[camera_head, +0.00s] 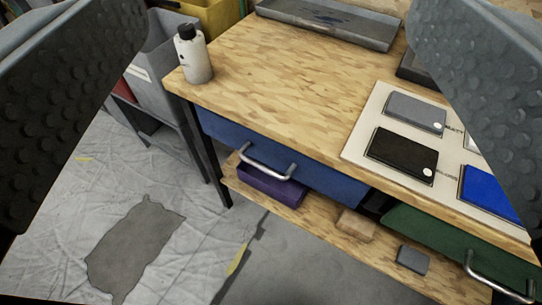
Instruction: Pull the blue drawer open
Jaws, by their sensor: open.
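The blue drawer (318,176) sits under the wooden tabletop, and its front looks flush beneath the edge. Its curved metal handle (267,164) sticks out from the front, left of the middle. My gripper (285,130) is open, with one dark finger at the left edge of the view and the other at the right edge. Nothing is between the fingers close up. The handle lies in the gap as seen, some way beyond the fingers and not touched.
A green drawer (455,244) with a metal handle (500,290) is at the lower right. A white bottle (194,60) stands at the table's left corner. A board with coloured samples (357,148) lies on the top. A lower shelf (318,228) holds a purple box (270,187). Sheeted floor (60,235) is open in front.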

